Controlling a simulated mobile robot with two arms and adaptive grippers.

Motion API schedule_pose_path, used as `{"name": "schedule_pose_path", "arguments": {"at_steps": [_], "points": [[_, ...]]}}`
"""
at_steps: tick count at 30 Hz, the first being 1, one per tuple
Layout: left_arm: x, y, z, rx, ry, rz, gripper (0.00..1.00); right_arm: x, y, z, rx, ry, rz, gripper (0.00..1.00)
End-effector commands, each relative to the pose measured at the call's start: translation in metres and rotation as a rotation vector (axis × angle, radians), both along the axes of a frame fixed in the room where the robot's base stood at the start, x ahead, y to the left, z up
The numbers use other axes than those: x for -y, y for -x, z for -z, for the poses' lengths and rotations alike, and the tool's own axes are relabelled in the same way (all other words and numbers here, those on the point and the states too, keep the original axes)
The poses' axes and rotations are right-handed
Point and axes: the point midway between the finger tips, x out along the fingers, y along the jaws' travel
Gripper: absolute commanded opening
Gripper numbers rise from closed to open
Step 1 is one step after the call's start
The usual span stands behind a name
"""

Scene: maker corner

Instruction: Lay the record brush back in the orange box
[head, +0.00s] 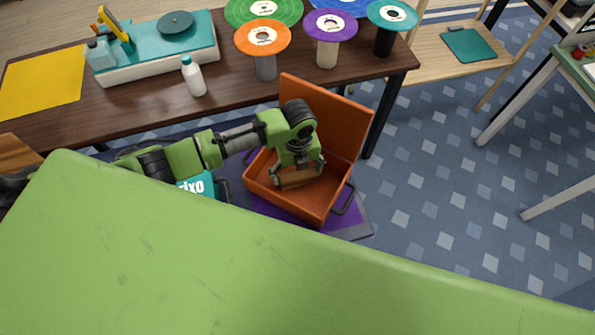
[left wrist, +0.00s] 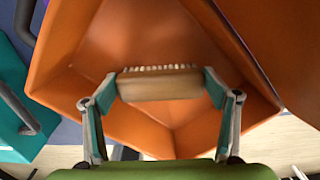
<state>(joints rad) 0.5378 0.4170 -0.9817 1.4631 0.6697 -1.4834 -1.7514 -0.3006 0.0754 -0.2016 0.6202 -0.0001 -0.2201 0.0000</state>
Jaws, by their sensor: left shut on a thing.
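The orange box (head: 318,207) stands open in the head view, its lid (head: 340,115) tilted up at the back. My left gripper (head: 298,180) reaches into the box from above. It is shut on the record brush (head: 299,178), a brown wooden block. In the left wrist view the brush (left wrist: 158,88) lies between the two teal-tipped fingers (left wrist: 159,90), its pale bristles along the far edge. The orange walls and floor of the box (left wrist: 90,60) surround it. I cannot tell whether the brush touches the floor. My right gripper is not in view.
A teal box (head: 197,185) stands left of the orange box. Behind is a dark table (head: 150,115) with a turntable (head: 155,50), a white bottle (head: 194,80) and several coloured records on stands. The orange box has a dark handle (head: 346,199) at its right.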

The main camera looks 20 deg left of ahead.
Motion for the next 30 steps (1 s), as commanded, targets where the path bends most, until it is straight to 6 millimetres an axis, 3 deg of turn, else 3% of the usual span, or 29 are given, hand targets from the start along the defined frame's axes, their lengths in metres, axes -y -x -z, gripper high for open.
{"name": "schedule_pose_path", "arguments": {"at_steps": [12,13,15,25,30], "points": [[0.0,0.0,0.007,0.001,-0.001,0.0,0.59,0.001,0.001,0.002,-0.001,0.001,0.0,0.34],[0.0,0.0,0.008,0.001,-0.001,0.001,0.82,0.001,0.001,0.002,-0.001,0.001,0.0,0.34],[0.0,0.0,0.007,0.0,0.0,0.001,0.96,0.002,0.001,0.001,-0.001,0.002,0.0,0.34],[0.0,0.0,0.006,0.0,0.0,0.0,0.96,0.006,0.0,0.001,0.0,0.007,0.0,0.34],[0.001,-0.001,-0.008,0.003,0.003,0.001,0.96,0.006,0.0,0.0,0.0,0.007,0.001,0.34]]}}
